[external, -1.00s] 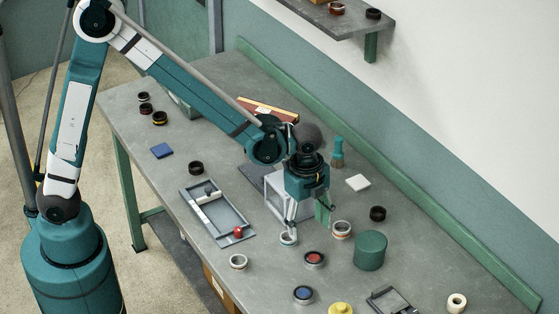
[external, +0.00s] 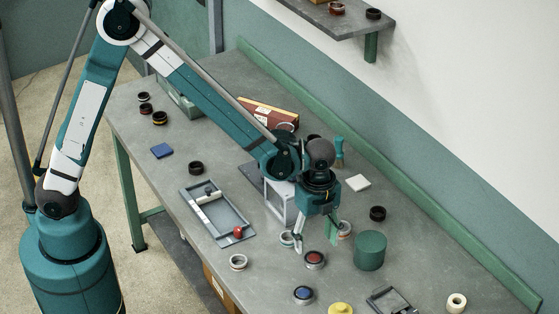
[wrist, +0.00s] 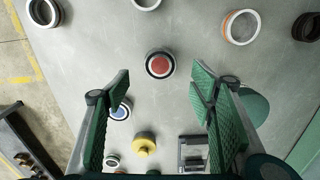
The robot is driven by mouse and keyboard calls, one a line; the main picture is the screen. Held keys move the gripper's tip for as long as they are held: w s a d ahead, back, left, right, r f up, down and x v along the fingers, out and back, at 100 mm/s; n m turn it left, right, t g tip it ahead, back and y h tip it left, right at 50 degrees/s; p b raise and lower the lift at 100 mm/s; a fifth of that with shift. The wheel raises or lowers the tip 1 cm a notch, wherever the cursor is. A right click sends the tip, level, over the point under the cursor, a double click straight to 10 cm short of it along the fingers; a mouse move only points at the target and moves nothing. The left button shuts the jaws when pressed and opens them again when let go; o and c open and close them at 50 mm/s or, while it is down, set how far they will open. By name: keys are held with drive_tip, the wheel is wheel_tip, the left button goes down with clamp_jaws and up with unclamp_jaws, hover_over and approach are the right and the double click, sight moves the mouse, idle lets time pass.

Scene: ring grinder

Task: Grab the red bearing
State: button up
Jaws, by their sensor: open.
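The red bearing (external: 315,259) is a dark and light ring with a red centre, lying flat on the grey table. In the wrist view the red bearing (wrist: 160,64) lies ahead of my fingertips, between their lines and apart from both. My gripper (external: 317,246) points down just above and behind it in the external view. In the wrist view my gripper (wrist: 158,82) is open, with nothing between its green pads.
A blue-centred ring (external: 304,294) and a yellow part (external: 340,309) lie nearby. A green cylinder (external: 370,250) stands to the right. An orange-banded ring (wrist: 241,26) lies to the right in the wrist view. A grey tray (external: 222,222) is at the left.

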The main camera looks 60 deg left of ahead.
sight(314, 258)
drive_tip(key=shift+f, duration=0.75)
drive_tip(key=shift+f, duration=0.1)
drive_tip(key=shift+f, duration=2.5)
drive_tip(key=c, duration=1.1)
